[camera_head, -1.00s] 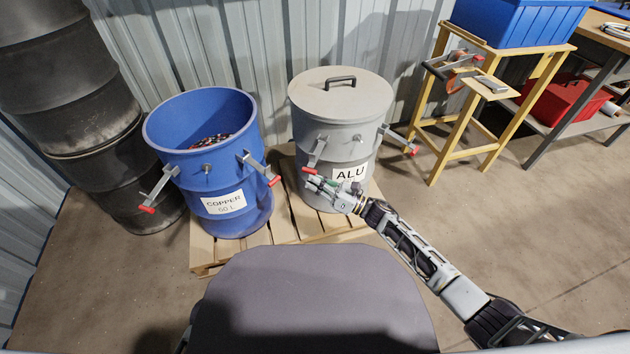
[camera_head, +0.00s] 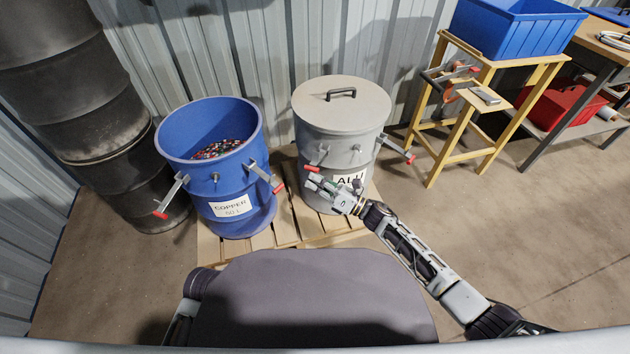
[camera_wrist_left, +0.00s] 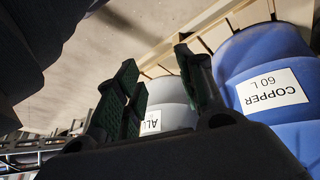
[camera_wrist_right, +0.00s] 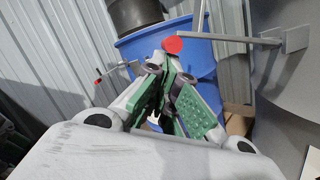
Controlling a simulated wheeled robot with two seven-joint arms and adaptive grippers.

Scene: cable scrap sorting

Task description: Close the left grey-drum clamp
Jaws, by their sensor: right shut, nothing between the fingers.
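The grey drum (camera_head: 335,140), labelled ALU, stands upright with its lid (camera_head: 345,103) on. Its left clamp (camera_head: 319,157) has a grey lever slanting down and out from the drum to a red tip; the red tip (camera_wrist_right: 173,45) and lever also show in the right wrist view. My right gripper (camera_head: 311,182) is shut and empty, just below that red tip. In the right wrist view its fingertips (camera_wrist_right: 164,72) are close beneath the tip; contact cannot be told. The drum's right clamp (camera_head: 396,149) also sticks outward. My left gripper (camera_wrist_left: 160,85) is open and empty in the left wrist view.
The blue copper drum (camera_head: 215,185) stands left on the same pallet (camera_head: 287,232), open-topped with scrap inside and two clamps hanging outward. Dark stacked drums (camera_head: 90,110) stand farther left. A yellow stand (camera_head: 470,115) is at right. Floor at right front is clear.

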